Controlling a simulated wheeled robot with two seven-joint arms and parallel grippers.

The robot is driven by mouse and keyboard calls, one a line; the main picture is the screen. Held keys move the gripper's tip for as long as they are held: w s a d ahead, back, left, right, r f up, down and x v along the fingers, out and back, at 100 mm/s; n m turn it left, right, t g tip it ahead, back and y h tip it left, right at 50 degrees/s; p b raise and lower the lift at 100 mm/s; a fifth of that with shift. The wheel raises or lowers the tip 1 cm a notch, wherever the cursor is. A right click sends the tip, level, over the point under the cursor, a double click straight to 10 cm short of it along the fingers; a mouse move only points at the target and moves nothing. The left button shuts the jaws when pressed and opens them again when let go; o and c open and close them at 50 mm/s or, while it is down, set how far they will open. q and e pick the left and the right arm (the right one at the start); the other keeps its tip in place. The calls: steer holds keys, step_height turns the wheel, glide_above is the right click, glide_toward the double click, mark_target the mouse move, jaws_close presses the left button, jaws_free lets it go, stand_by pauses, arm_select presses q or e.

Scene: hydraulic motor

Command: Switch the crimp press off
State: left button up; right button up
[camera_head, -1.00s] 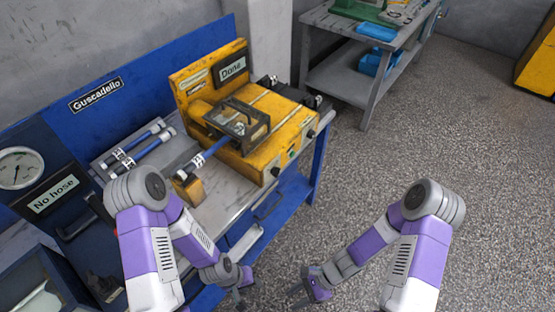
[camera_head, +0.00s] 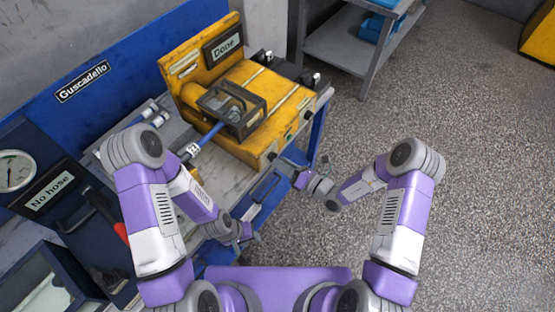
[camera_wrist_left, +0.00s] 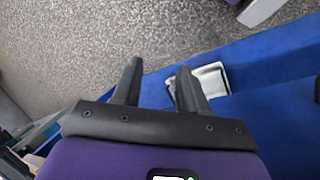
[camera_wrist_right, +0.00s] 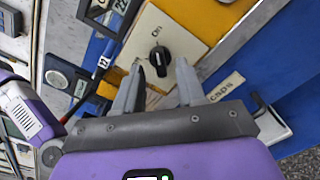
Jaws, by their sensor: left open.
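The crimp press (camera_head: 235,90) is a yellow machine on the bench, with a sign reading "Done". In the right wrist view, its cream control plate (camera_wrist_right: 187,33) carries a black rotary knob (camera_wrist_right: 160,57) with an "On" label above it. My right gripper (camera_head: 282,168) is at the near front corner of the press. Its two fingers are apart, with the knob seen between and just past their tips; contact cannot be told. My left gripper (camera_head: 253,238) is low by the bench front, its fingers (camera_wrist_left: 158,75) apart and empty.
The blue bench (camera_head: 262,200) has drawers in front. A blue hose (camera_head: 210,134) runs into the press. A gauge (camera_head: 14,171) and a "No hose" sign (camera_head: 49,191) are at the left. A grey shelf table (camera_head: 345,45) stands behind.

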mark_target(273, 157)
steer(key=shift+x, duration=1.2)
jaws_close()
